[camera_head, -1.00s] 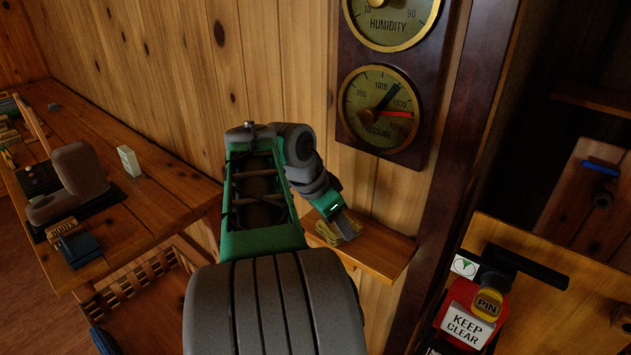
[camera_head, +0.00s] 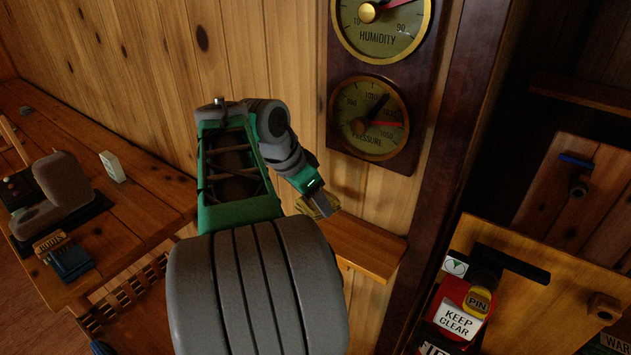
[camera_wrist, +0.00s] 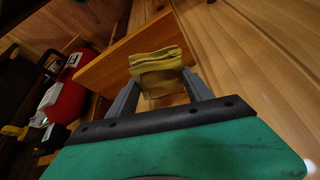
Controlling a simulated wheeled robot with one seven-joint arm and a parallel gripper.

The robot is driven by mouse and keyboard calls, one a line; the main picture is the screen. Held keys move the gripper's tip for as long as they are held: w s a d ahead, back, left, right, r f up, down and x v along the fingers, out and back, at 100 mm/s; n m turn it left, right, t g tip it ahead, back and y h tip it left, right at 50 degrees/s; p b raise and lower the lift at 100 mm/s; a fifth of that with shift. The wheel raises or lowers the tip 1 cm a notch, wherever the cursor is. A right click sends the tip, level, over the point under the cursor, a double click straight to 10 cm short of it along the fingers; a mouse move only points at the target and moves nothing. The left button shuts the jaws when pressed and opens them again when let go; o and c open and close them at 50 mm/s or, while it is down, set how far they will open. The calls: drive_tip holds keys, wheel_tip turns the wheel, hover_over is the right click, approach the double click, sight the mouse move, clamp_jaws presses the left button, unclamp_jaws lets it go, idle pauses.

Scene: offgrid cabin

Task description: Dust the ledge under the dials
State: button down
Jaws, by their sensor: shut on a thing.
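The wooden ledge (camera_head: 365,244) is a short shelf on the plank wall below the dials; it also shows in the wrist view (camera_wrist: 115,63). The pressure dial (camera_head: 368,118) and the humidity dial (camera_head: 381,25) hang above it on a dark board. My gripper (camera_head: 322,205) is at the ledge's left end, shut on a folded yellow cloth (camera_wrist: 158,70). In the wrist view the cloth sits between the two fingers, by the ledge. I cannot tell whether the cloth touches the ledge top. In the head view the gripper hides part of the cloth.
A red fire extinguisher box with a "keep clear" sign (camera_head: 457,319) and a yellow pin tag (camera_head: 479,301) stands at the lower right. A wooden bench (camera_head: 140,215) with a grey seat-like object (camera_head: 65,185) is at left. The ledge's right part looks bare.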

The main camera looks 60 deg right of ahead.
drive_tip(key=shift+r+p, duration=0.7)
drive_tip(key=shift+r, duration=0.5)
